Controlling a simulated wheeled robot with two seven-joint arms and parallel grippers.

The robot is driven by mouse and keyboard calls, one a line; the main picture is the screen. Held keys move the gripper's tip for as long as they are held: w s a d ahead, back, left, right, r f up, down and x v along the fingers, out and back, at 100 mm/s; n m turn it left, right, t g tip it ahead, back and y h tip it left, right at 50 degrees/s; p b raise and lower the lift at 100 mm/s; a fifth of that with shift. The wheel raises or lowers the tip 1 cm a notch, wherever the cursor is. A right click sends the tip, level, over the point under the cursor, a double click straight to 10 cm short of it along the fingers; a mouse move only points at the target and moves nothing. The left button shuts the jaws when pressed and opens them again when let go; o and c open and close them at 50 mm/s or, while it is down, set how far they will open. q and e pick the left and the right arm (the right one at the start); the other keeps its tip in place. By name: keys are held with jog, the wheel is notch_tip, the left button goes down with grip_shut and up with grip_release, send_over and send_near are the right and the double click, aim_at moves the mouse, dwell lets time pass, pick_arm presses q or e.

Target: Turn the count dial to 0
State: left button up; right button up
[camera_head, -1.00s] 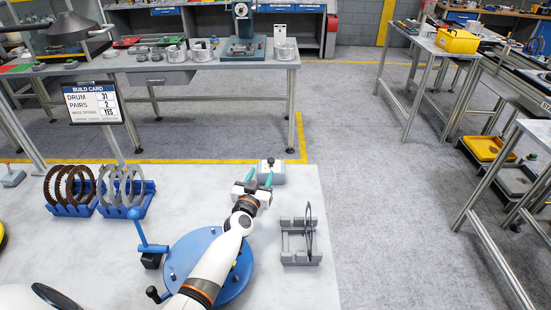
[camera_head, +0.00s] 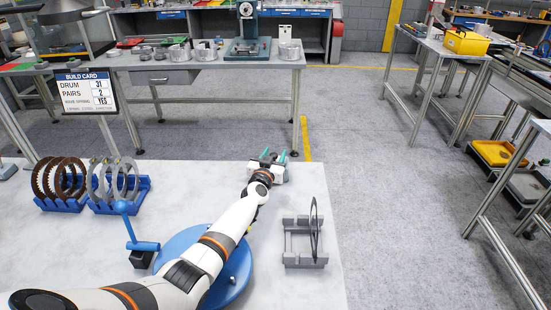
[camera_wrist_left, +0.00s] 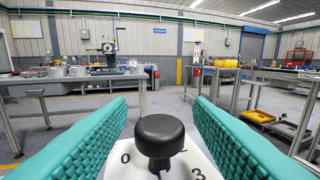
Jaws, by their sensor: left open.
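The count dial is a black knob (camera_wrist_left: 160,136) on a pale face, with a "0" at its left and a "3" at its right in the left wrist view. Its small grey box (camera_head: 281,175) stands at the table's far edge in the head view, mostly hidden by my gripper. My left gripper (camera_head: 272,155) is open there, its teal fingers pointing away. In the left wrist view its fingers (camera_wrist_left: 160,103) stand on both sides of the knob, apart from it. The knob's pointer mark is not visible. My right gripper is not in view.
A build card (camera_head: 90,91) reads drum 31, pairs 2, yes. Blue racks (camera_head: 120,204) with rings stand left. A blue round plate (camera_head: 232,283) lies under my arm. A grey stand (camera_head: 303,258) with a thin dark disc is at the right.

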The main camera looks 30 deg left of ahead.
pick_arm(q)
jog(key=shift+w+a+r+b, duration=0.1)
jog(key=shift+w+b, duration=0.1)
jog(key=shift+w, duration=0.3)
jog(key=shift+w+a+b, duration=0.1)
jog(key=shift+w+b, duration=0.05)
jog(key=shift+w, duration=0.3)
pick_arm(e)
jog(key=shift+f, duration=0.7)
